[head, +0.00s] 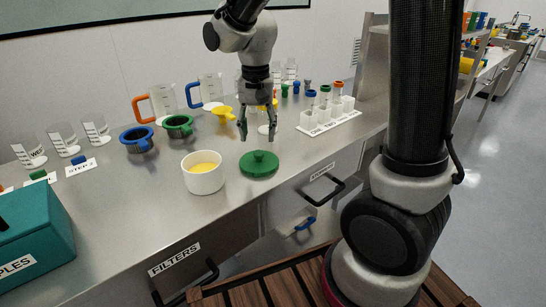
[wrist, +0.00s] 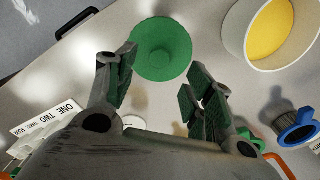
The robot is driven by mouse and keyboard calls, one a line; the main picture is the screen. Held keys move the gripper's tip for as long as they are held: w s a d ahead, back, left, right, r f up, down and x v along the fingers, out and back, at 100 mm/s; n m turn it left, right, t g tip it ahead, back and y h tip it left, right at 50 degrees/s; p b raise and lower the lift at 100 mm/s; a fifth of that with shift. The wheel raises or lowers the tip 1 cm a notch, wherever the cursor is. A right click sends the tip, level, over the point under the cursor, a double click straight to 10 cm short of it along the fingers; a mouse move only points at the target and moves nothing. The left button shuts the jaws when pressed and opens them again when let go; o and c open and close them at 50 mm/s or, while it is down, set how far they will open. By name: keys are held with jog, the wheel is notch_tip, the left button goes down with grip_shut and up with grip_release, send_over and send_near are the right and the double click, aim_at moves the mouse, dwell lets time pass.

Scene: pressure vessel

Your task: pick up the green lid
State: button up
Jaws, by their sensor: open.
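The green lid (head: 259,164) is a round disc with a knob on top. It lies flat on the metal counter, just right of a white pot (head: 203,176) with yellow contents. In the wrist view the lid (wrist: 160,50) is at the top centre, beyond my fingertips, and the pot (wrist: 262,34) is at the upper right. My gripper (head: 258,127) is above the counter, behind the lid in the head view. It is open with nothing between its fingers (wrist: 157,80), and apart from the lid.
A white rack (head: 328,121) with coloured-top tubes stands to the right. Blue (head: 137,138) and green (head: 178,125) rimmed cups, a yellow funnel (head: 223,112) and beakers stand behind. A teal box (head: 35,235) is at the front left. The counter in front of the lid is clear.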

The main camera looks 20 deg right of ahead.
aim_at(259, 152)
jog(key=shift+d+f, duration=0.1)
jog(key=shift+f, duration=0.4)
notch_tip(259, 152, down, 7)
jog(key=shift+w+r, duration=0.1)
jog(key=shift+w, duration=0.05)
jog(key=c, duration=0.9)
